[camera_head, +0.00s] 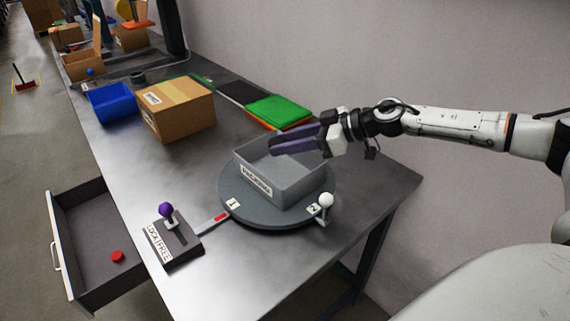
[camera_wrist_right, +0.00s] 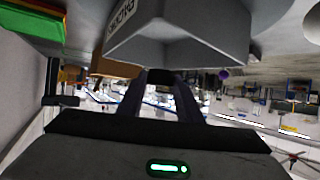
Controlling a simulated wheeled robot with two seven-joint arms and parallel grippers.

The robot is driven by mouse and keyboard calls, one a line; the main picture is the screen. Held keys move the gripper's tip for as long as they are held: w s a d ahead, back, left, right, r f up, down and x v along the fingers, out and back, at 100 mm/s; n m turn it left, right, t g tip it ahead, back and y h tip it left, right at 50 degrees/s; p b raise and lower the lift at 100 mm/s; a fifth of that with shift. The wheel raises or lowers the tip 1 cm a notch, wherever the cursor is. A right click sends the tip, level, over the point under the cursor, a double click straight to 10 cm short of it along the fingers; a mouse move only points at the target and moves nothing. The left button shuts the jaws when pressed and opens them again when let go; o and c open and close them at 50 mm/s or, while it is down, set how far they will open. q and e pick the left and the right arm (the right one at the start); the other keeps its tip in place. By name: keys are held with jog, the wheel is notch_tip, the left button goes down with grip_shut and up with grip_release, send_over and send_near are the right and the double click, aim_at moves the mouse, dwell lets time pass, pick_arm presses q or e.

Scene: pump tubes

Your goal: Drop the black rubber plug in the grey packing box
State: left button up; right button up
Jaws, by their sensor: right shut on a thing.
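The grey packing box (camera_head: 287,184), open at the top with a white label on its front, stands on a round dark turntable (camera_head: 240,213). My right gripper (camera_head: 272,147) reaches in from the right, its purple fingers over the box's back rim area. In the right wrist view the fingers (camera_wrist_right: 160,80) close on a small dark thing (camera_wrist_right: 160,75), which looks like the black rubber plug; in the head view it is hidden or too small to tell. The grey box (camera_wrist_right: 185,45) shows close beyond the fingertips in the right wrist view. My left gripper is not in view.
A lever block (camera_head: 172,238) with a purple knob stands left of the turntable. A white knob (camera_head: 325,200) sits at its right edge. A cardboard box (camera_head: 176,108), blue bin (camera_head: 112,102) and green stack (camera_head: 280,111) lie behind. An open drawer (camera_head: 82,240) holds a red disc (camera_head: 117,256).

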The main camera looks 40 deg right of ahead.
notch_tip(320, 180, down, 4)
jog(key=shift+f+b, duration=0.2)
jog(key=shift+b, duration=0.65)
jog(key=shift+f, duration=0.25)
jog(key=shift+r, duration=0.1)
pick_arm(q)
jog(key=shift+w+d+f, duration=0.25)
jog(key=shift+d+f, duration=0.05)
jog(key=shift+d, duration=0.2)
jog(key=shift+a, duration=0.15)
pick_arm(e)
jog(key=shift+f, duration=0.65)
jog(key=o, duration=0.7)
jog(key=shift+o, duration=0.2)
jog(key=shift+s+f, duration=0.1)
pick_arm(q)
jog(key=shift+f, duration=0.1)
